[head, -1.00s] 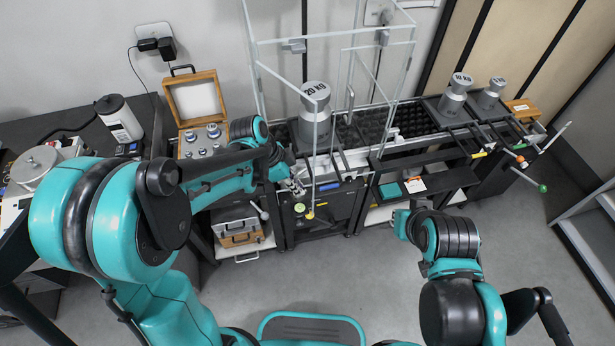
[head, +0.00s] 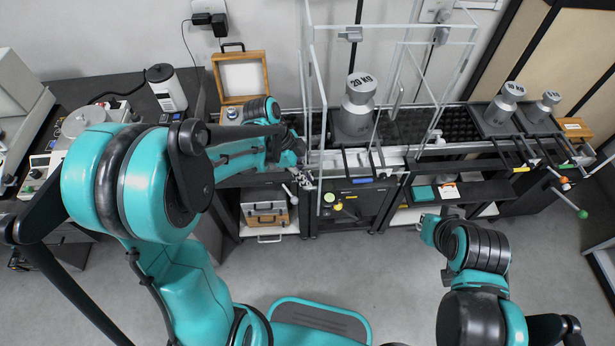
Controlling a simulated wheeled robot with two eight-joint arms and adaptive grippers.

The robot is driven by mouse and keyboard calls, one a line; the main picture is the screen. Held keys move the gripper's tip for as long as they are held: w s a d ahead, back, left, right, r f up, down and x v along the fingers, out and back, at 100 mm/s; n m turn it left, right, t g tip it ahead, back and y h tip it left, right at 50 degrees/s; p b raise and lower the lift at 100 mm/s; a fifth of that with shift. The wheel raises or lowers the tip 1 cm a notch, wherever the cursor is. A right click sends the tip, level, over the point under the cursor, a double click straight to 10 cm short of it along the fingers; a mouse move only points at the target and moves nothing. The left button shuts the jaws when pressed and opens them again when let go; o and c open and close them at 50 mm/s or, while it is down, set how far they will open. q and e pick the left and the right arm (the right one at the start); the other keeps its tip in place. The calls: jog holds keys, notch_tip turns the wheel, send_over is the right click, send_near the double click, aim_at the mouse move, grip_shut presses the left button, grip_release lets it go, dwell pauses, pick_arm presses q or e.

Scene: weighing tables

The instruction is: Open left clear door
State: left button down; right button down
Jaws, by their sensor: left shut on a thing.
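The left clear door (head: 316,130) is a thin transparent panel on the clear weighing enclosure. It stands swung out toward me, seen almost edge-on, at the enclosure's left side. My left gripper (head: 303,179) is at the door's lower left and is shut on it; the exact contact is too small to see. The 20 KG weight (head: 357,108) stands inside the enclosure, right of the door. My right gripper (head: 433,228) is away from the enclosure, over the floor in front of the right shelves; its fingers are not clear.
An open wooden case (head: 240,76) of small weights stands left of the enclosure, close behind my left arm. Two more grey weights (head: 502,106) stand on the bench at right. Rods and knobs stick out at the bench front. The floor (head: 370,270) before it is clear.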

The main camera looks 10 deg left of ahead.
pick_arm(q)
jog(key=c, duration=1.9)
grip_release()
jog(key=v, duration=1.2)
jog(key=s+n+t+y, duration=0.1)
jog(key=s+n+t, duration=0.1)
jog(key=n, duration=0.3)
jog(key=s+f+n+t+y, duration=0.1)
jog(key=s+n+t+y, duration=0.1)
jog(key=s+n, duration=0.3)
jog(key=s+a+n+t+y+b, duration=0.1)
jog(key=s+n+t, duration=0.2)
jog(key=n, duration=0.4)
jog(key=shift+s+f, duration=0.3)
jog(key=shift+f, duration=0.05)
